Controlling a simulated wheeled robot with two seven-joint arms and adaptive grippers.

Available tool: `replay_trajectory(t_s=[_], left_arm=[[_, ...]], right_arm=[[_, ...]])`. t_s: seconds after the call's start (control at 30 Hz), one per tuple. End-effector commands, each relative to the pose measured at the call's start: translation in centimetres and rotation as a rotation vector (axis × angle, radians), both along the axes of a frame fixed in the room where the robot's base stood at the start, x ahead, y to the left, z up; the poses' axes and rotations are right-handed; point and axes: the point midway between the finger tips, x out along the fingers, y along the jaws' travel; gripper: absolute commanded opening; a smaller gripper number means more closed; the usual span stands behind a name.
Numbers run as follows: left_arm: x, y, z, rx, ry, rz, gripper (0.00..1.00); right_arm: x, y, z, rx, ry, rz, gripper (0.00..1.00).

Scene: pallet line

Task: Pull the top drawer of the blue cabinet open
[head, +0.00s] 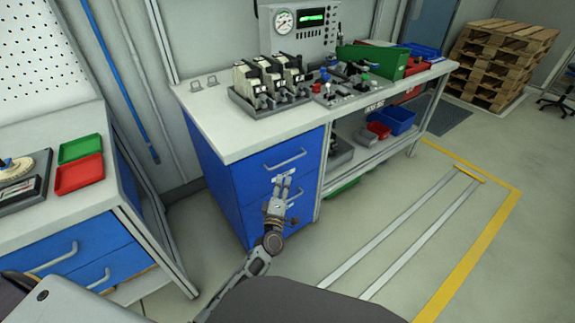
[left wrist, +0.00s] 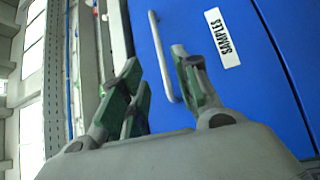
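The blue cabinet (head: 226,186) stands under the white workbench, and its top drawer (head: 254,168) is shut flush. A pale bar handle (head: 287,160) crosses that drawer. In the left wrist view the handle (left wrist: 163,58) shows beyond the gap between my fingers, with a white SAMPLES label (left wrist: 222,38) beside it. My left gripper (head: 284,181) is in front of the drawer, just below the handle in the head view. It also shows in the left wrist view (left wrist: 160,88), its green-padded fingers spread and empty. I cannot tell whether a finger touches the handle. My right gripper is out of view.
The workbench (head: 215,128) overhangs the cabinet and carries a tray of parts and a green bin (head: 374,62). Another bench with blue drawers (head: 75,245) stands at left. The floor (head: 345,225) before the cabinet is clear.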

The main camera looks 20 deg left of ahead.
Motion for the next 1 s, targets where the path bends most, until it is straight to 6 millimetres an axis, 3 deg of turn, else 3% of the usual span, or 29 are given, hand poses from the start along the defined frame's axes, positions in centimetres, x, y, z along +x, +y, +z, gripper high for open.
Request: replay_trajectory(t_s=[1.0], left_arm=[[8.6, 1.0, 1.1, 0.0, -0.001, 0.0, 0.32]], right_arm=[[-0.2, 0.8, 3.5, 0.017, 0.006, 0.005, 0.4]])
